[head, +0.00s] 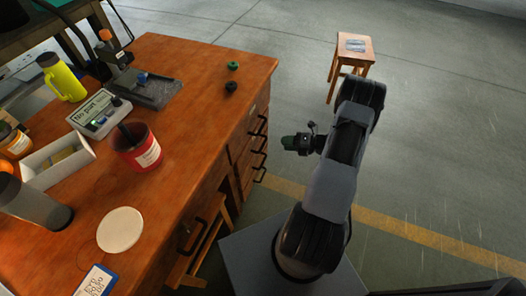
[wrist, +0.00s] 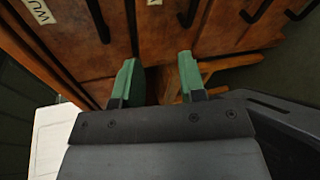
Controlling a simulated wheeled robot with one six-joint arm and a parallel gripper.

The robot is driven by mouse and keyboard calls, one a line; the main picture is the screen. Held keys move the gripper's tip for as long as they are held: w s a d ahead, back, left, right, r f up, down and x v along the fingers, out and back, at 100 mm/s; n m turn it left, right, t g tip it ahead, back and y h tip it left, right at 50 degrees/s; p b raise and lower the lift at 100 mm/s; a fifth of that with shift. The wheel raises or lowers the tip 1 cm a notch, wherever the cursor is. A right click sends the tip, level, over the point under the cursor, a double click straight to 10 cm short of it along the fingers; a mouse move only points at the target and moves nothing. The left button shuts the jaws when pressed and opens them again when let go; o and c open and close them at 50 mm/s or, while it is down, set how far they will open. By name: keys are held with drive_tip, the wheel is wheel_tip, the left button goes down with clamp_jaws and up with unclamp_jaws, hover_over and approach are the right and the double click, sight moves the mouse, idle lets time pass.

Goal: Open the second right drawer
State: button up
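The wooden desk (head: 190,110) has a stack of drawers (head: 240,158) at its far right end, with black bar handles (head: 258,148) one above another. These drawers all look closed; I cannot tell exactly which front is the second one. My gripper (head: 288,142) is to the right of the stack, apart from the handles, with its green fingers pointing toward it. In the wrist view the two green fingers of my gripper (wrist: 158,72) are spread with nothing between them. Wooden drawer fronts (wrist: 160,35) and several black handles (wrist: 187,12) show beyond the fingertips.
Another black handle (head: 191,238) is on the near part of the desk. A wooden stool (head: 355,50) stands at the back. A red pot (head: 137,150), a white disc (head: 120,230) and a yellow bottle (head: 62,78) are on the desktop. The floor (head: 430,150) to the right is clear.

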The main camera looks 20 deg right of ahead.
sight(263, 144)
wheel_tip(263, 144, down, 5)
drive_tip(key=d+m+t+h+b, duration=0.1)
drive_tip(key=d+m+t, duration=0.1)
drive_tip(key=m, duration=0.2)
drive_tip(key=b+x, duration=0.1)
drive_tip(key=x, duration=0.5)
drive_tip(key=b+x, duration=0.1)
drive_tip(key=x, duration=0.6)
drive_tip(key=shift+s+f, duration=0.1)
drive_tip(key=shift+f, duration=0.15)
drive_tip(key=shift+c, duration=0.2)
clamp_jaws()
